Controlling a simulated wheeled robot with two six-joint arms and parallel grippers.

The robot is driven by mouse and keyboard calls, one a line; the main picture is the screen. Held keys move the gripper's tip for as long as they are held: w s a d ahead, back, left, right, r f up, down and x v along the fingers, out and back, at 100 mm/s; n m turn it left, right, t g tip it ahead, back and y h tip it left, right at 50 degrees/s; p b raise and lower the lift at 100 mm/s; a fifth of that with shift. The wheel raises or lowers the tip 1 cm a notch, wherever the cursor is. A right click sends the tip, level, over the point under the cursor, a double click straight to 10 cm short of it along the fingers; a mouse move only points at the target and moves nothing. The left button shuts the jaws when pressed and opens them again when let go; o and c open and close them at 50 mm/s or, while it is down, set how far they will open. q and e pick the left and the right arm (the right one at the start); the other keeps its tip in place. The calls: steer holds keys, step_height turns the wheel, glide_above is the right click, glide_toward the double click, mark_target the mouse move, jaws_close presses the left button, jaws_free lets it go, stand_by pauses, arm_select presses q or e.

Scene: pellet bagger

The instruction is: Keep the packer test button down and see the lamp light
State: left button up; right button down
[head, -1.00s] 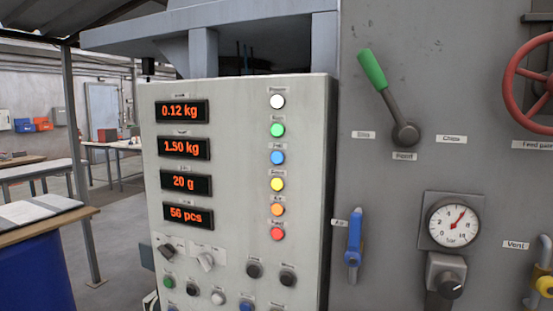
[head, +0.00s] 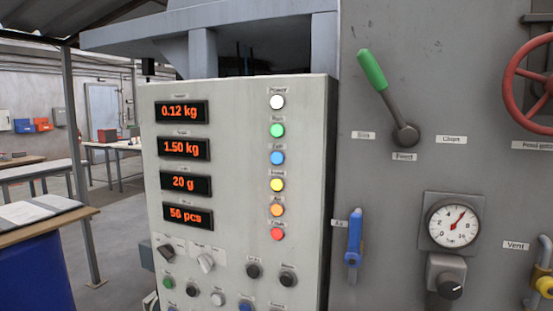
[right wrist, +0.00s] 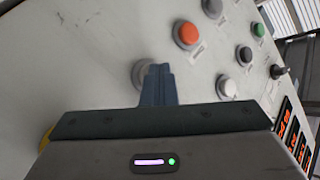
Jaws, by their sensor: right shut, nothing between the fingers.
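My right gripper (right wrist: 160,70) is shut and empty in the right wrist view. Its fingertips are at a round, pale-ringed button (right wrist: 141,74) on the panel and hide most of it. I cannot tell whether the button is pressed in, and its label is not readable. In the head view a column of coloured lamps runs down the control panel (head: 235,130): white (head: 277,102), green (head: 277,130), blue (head: 277,157), yellow (head: 277,184), orange (head: 277,210) and red (head: 277,234). All look bright. Which is the packer lamp is unclear. My left gripper is not in view.
Near my fingertips are a red button (right wrist: 187,34), a grey button (right wrist: 221,87) and a black switch (right wrist: 278,72). In the head view, a green-handled lever (head: 373,70), blue valve handle (head: 354,238), pressure gauge (head: 454,224) and red handwheel (head: 510,92) stand right of the panel.

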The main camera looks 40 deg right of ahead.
steer(key=shift+s+a, duration=0.4)
steer(key=shift+a, duration=0.3)
steer(key=a, duration=0.1)
steer(key=s+a, duration=0.1)
steer(key=a, duration=0.1)
steer(key=s+a, duration=0.1)
steer(key=shift+s+a, duration=0.15)
steer(key=shift+s, duration=0.1)
steer(key=shift+f, duration=0.15)
stand_by(0.3)
